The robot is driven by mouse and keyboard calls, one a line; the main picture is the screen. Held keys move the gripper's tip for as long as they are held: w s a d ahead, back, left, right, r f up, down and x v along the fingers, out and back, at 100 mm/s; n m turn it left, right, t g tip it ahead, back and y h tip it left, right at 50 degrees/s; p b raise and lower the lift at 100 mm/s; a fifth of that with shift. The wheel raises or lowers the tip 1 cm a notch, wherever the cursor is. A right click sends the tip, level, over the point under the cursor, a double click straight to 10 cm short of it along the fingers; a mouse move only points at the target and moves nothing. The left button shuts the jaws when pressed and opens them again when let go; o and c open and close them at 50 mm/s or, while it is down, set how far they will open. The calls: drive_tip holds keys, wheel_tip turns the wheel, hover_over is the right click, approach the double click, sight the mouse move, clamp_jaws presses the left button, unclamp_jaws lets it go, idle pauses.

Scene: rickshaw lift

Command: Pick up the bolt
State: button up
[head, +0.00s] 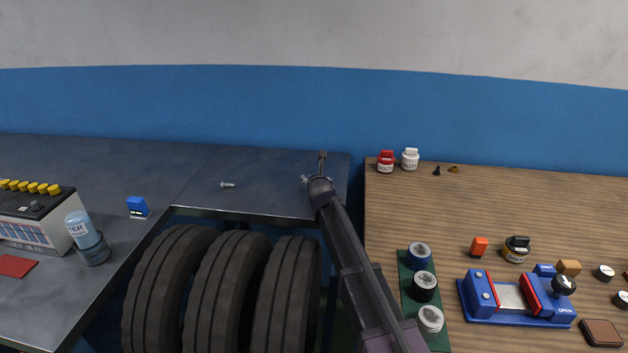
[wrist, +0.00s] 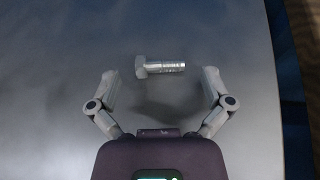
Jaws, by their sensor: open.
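The bolt (head: 228,184) is a small silver piece lying on its side on the dark metal table (head: 190,166), to the left of my gripper (head: 313,167) in the head view. In the wrist view the bolt (wrist: 162,68) lies across the picture, with its head to the left and its shank to the right. My gripper (wrist: 160,74) is open, with one finger to each side of the bolt in that view. Neither finger appears to touch it. The height between fingers and table is hard to tell.
Several dark tires (head: 235,290) stand in front of the table. A blue box (head: 137,207), a bottle (head: 93,247) and a battery (head: 35,230) are at left. A wooden table (head: 400,215) with jars and a blue vise (head: 515,305) is at right. Bare table surrounds the bolt.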

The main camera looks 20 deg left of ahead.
drive_tip(key=shift+c, duration=0.2)
clamp_jaws()
drive_tip(key=shift+r, duration=0.15)
idle(0.5)
wheel_tip(320, 180, up, 3)
drive_tip(key=p, duration=0.3)
drive_tip(key=shift+r+p, duration=0.15)
drive_tip(key=shift+p, duration=0.15)
drive_tip(key=s+d, duration=0.2)
drive_tip(key=s, duration=0.2)
drive_tip(key=s+d+r+p, duration=0.1)
drive_tip(key=s+d, duration=0.2)
drive_tip(key=s, duration=0.2)
drive_tip(key=s+d, duration=0.2)
drive_tip(key=s, duration=0.3)
drive_tip(key=shift+d+r, duration=0.2)
drive_tip(key=shift+d, duration=0.15)
